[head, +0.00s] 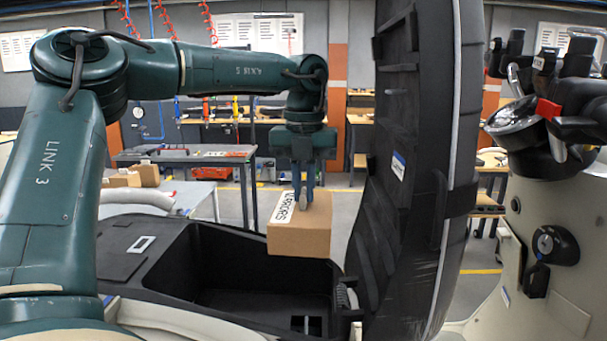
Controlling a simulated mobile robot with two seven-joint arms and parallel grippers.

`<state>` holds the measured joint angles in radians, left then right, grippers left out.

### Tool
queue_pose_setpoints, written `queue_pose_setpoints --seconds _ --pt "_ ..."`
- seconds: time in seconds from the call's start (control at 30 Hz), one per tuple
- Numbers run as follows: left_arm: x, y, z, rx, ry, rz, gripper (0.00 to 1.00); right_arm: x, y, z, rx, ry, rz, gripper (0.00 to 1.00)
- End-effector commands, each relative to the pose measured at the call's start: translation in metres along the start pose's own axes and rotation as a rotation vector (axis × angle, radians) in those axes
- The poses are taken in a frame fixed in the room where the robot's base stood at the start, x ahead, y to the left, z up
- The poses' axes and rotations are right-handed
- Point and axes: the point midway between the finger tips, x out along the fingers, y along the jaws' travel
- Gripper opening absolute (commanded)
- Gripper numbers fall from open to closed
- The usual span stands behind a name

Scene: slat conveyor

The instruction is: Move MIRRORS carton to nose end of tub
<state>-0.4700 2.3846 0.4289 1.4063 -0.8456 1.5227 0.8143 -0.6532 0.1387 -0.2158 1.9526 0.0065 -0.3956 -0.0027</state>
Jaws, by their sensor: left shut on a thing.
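The MIRRORS carton (299,240) is a brown cardboard box with a white label, partly covered by the fingers, so only part of the word shows. My left gripper (303,200) is shut on the carton's top and holds it in the air. The carton hangs over the right part of the black tub (180,262), near the upright black lid or seat panel (410,150). The tub's open well below it looks empty, with part of its floor hidden. I cannot tell which end of the tub is the nose end. My right gripper is not in view.
The tall black panel stands close to the right of the carton. A scooter-like body with handlebar (560,110) is at the far right. Brown cartons (133,176) lie on a table at the left. A workbench (190,156) stands behind.

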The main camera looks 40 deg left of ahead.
Motion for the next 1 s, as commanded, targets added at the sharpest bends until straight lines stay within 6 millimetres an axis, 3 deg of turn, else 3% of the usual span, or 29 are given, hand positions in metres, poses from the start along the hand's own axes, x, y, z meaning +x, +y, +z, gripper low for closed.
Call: queue_pose_setpoints --seconds 0.37,1.0 --pt "0.014 -0.001 -0.003 -0.076 0.003 -0.002 0.0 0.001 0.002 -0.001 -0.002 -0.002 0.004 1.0" --pt "0.08 -0.001 -0.003 -0.073 0.001 -0.004 0.0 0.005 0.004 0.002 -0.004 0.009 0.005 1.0"
